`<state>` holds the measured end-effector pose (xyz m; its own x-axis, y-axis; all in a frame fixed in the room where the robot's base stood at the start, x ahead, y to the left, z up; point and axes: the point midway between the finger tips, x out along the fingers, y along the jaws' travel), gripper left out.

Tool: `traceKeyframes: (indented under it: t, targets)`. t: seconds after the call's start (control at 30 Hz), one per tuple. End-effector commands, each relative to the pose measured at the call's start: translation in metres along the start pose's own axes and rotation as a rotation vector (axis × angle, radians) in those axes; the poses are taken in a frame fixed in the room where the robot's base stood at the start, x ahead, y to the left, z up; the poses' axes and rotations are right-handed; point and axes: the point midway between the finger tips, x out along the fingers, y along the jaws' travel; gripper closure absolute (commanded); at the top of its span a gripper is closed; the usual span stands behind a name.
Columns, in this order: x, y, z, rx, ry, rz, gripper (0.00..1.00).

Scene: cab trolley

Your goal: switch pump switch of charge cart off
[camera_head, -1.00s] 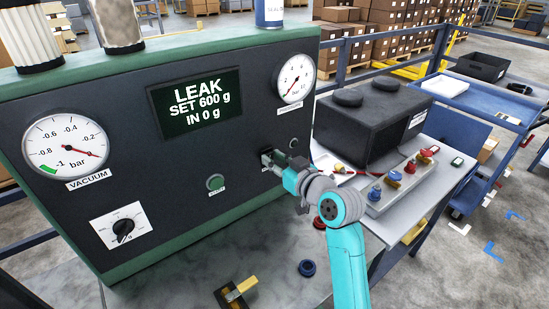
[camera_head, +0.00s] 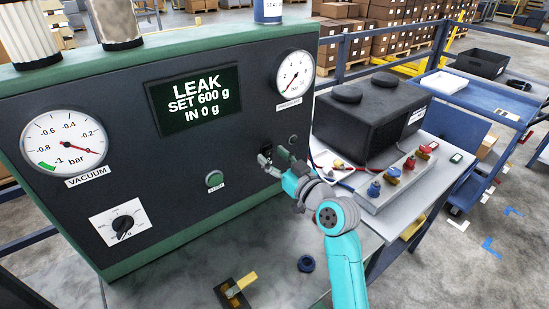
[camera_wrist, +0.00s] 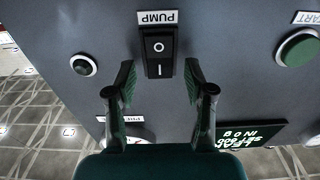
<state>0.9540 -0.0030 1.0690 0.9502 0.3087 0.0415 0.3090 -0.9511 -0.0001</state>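The pump switch (camera_wrist: 158,52) is a black rocker marked O and I. It sits beside a PUMP label that shows upside down in the wrist view. In the head view the switch (camera_head: 266,146) is small and dark on the front panel (camera_head: 150,190) of the charge cart, just above my fingers. Which side of the rocker is pressed in is not clear. My gripper (camera_wrist: 160,83) is open and empty, with one finger on each side of the space in front of the switch. It also shows in the head view (camera_head: 273,159), close to the panel.
A green START button (camera_head: 214,180) is left of the switch, and a small round black fitting (camera_head: 293,140) is right of it. The display (camera_head: 194,99) reads LEAK, SET 600 g, IN 0 g. A black pump unit (camera_head: 365,124) and hoses stand right of the panel.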

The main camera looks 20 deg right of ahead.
Motion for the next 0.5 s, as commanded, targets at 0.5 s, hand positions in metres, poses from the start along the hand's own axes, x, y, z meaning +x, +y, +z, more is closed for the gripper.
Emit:
traceKeyframes:
  t: [0.5]
  targets:
    - [-0.061,0.001,0.001,0.001,-0.001,0.003,0.47]
